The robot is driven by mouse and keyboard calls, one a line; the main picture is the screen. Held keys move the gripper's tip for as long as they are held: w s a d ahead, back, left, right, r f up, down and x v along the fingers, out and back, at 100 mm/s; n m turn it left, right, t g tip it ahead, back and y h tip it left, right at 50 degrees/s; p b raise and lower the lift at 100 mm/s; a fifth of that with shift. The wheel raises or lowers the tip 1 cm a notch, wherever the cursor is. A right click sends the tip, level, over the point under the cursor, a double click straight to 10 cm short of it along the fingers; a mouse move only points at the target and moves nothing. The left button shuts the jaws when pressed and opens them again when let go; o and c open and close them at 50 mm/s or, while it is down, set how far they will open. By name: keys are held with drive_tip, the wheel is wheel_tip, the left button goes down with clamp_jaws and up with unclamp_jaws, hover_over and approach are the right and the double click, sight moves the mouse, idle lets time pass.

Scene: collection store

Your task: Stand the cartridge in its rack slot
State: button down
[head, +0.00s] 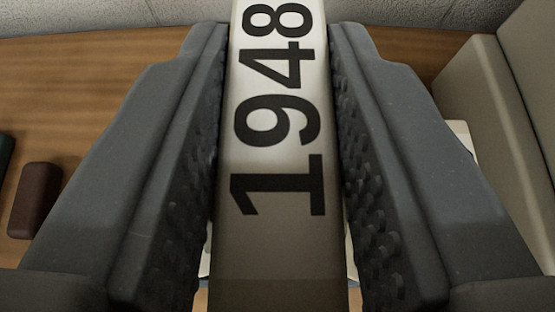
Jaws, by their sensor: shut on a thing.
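The cartridge (275,235) is a pale, narrow block with the black number 1948 printed along it. It runs from the bottom edge to the top edge of the head view. My gripper (282,50) is shut on it, with one dark grey textured finger on each side. The far end of the cartridge is cut off by the top of the picture. I cannot make out a rack slot in this view, and the cartridge and fingers hide much of what lies below.
A wooden surface (105,75) spreads behind the fingers, with a rough grey wall (420,12) at the back. A dark red-brown block (35,200) lies at the left, beside a dark green thing (5,160) at the edge. A large beige box-like thing (490,100) stands at the right.

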drive_tip(key=f+b, duration=0.2)
drive_tip(key=f, duration=0.8)
drive_tip(key=shift+a+b, duration=0.2)
drive_tip(key=shift+b, duration=0.15)
drive_tip(key=shift+r, duration=0.1)
drive_tip(key=c, duration=1.2)
unclamp_jaws()
drive_tip(key=p+v, duration=0.2)
drive_tip(key=v, duration=1)
drive_tip(key=shift+p, duration=0.3)
